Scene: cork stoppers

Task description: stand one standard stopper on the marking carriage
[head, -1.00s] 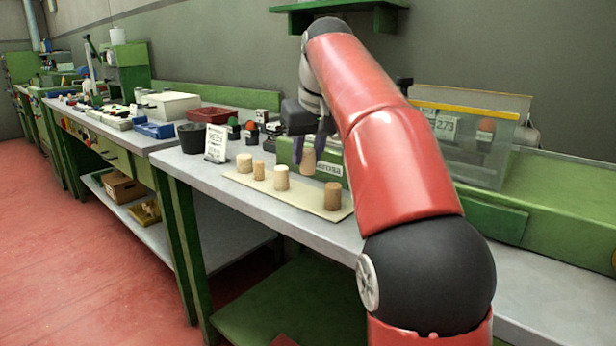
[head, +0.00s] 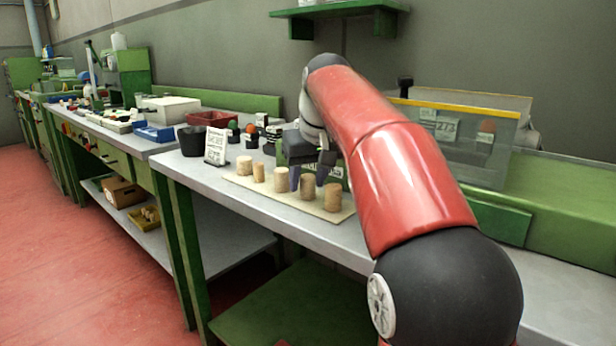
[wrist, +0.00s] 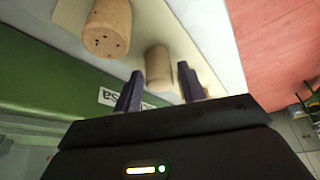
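Several tan cork stoppers stand upright in a row on a pale board, shown in the head view. One is a darker stopper (head: 333,197) at the right end; a slim stopper (head: 258,172) stands near the left end. My gripper (head: 309,176) is low over the row, a finger on either side of the stopper (head: 307,189) second from the right. In the wrist view this stopper (wrist: 158,64) shows between the fingertips, with a narrow gap at one finger. The gripper looks open. A green block with a white label (wrist: 112,99) lies behind the board; I cannot tell whether it is the carriage.
The pale board (head: 235,179) lies near the bench's front edge. A white sign card (head: 215,145) and a dark cup (head: 190,140) stand to the left. Neighbouring stoppers leave little room around the fingers.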

